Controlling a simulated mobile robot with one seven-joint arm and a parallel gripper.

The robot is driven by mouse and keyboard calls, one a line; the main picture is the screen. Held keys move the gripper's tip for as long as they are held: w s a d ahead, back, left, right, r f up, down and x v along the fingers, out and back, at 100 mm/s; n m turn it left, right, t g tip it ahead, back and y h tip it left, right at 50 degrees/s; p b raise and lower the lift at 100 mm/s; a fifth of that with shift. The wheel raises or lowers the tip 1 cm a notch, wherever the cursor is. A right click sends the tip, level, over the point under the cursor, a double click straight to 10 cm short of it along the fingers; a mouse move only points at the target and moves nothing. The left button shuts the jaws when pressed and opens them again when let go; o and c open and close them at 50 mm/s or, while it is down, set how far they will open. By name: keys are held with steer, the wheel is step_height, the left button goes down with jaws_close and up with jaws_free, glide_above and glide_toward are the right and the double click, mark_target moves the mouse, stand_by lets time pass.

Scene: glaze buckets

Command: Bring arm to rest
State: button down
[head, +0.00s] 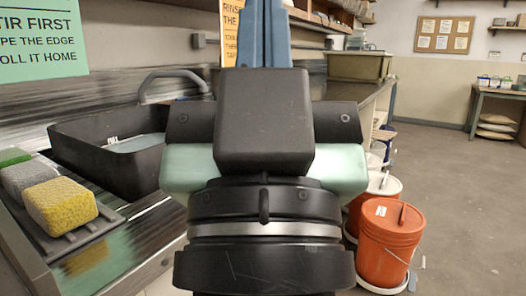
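My gripper (264,32) fills the middle of the head view, seen from behind. It has a dark block on top, a black and pale green body and a black wrist with a grey ring below. Its two blue fingers point up and away. They lie side by side with no clear gap, so it looks shut. The fingertips are cut off by the top edge. I see nothing held, but the block hides part of the fingers.
At left, a black basin (95,135) stands beside a rack with a yellow sponge (60,207) and other sponges. At right, an orange bucket (388,250) stands on the floor near another bucket (383,186). A far table (500,93) stands by the wall. The right floor is open.

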step_height(320, 180, up, 38)
steer(key=p, duration=3.8)
steer(key=shift+s, duration=0.15)
